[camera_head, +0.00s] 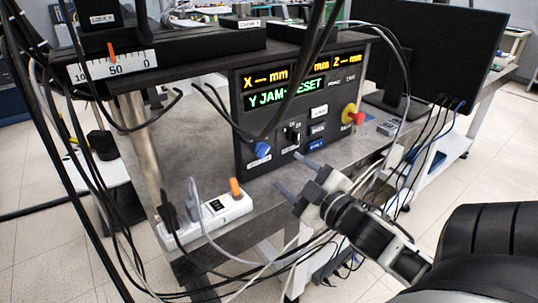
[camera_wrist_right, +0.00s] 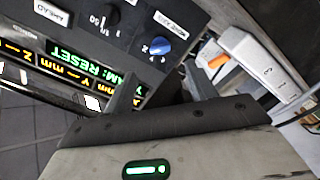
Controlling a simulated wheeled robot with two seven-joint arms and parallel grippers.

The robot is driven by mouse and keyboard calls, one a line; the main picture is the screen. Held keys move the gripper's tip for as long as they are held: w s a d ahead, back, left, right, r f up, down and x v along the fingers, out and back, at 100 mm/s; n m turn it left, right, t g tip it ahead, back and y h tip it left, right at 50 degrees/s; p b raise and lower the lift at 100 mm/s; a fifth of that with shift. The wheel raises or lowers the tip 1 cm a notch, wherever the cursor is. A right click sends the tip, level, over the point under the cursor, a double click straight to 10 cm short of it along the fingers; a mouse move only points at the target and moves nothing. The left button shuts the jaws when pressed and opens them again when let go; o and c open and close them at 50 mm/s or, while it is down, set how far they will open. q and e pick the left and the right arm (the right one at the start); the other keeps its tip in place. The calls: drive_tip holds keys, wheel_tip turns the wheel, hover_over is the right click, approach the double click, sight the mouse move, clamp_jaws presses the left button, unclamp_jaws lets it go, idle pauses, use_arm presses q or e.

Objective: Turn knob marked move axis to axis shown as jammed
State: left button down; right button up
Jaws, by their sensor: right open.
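The black control box (camera_head: 244,125) stands on the metal bench. Its green line reads "Y JAM: RESET", with orange X and Z lines above. A blue knob (camera_head: 262,149) sits low at the left of its front. In the right wrist view the blue knob (camera_wrist_right: 157,46) has a white label that seems to read "MOVE AXIS", with small digits around it. My right gripper (camera_head: 288,170) is open and empty, in front of the box, right of and below the blue knob, apart from it. Its dark fingers (camera_wrist_right: 157,84) also show in the wrist view. My left gripper is out of view.
A black knob (camera_head: 293,133) and a blue button (camera_head: 316,144) lie right of the blue knob. A red stop button (camera_head: 353,116) is at the panel's right. A white power strip (camera_head: 207,219) lies at the front edge. Black cables hang before the box.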

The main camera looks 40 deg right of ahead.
sight(266, 153)
drive_tip(key=w, duration=0.6)
drive_tip(key=w+d, duration=0.1)
drive_tip(key=w, duration=0.1)
drive_tip(key=shift+w, duration=0.4)
drive_tip(key=c, duration=1)
